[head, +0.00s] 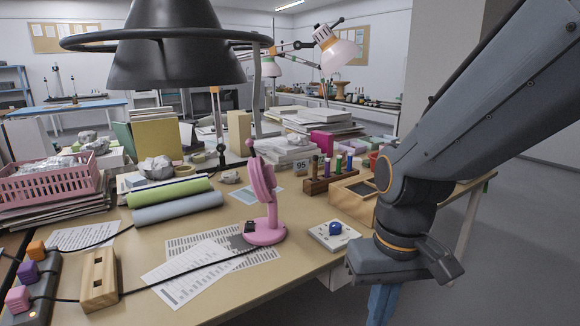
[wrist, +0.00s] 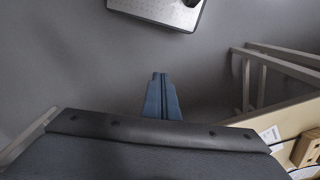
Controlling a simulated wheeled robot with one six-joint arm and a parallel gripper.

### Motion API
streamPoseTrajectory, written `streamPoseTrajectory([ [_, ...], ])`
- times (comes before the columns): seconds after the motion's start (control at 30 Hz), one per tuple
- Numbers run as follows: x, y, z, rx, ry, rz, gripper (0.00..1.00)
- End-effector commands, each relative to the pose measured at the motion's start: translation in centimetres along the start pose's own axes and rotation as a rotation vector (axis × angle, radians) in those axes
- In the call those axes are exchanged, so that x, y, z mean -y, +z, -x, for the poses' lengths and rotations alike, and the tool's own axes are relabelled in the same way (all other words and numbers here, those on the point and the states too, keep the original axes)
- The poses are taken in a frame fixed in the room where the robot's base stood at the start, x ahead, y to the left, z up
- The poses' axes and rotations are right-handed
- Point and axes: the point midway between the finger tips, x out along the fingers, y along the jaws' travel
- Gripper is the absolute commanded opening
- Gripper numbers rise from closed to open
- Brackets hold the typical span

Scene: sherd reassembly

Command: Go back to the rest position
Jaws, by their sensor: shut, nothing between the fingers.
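My gripper (head: 381,303) hangs at the lower right of the head view, pointing down past the right front edge of the table. In the wrist view its blue fingers (wrist: 161,92) are together, with nothing between them, over the grey floor. The wooden table (head: 222,288) is to the left of it; in the wrist view a corner of the table shows at the lower right. No sherd can be made out for certain in either view.
A white board with a blue knob (head: 333,236) lies near the table edge, close to my arm. A pink stand (head: 265,205), printed sheets (head: 178,284) and a wooden block (head: 99,279) are on the table. Grey floor is free at the right.

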Motion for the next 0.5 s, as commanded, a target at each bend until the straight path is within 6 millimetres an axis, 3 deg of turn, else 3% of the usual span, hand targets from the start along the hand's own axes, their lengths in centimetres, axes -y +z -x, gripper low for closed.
streamPoseTrajectory([
  [0.5, -2.8, 0.8, 4.6, 0.008, 0.023, -0.079, 0.0],
])
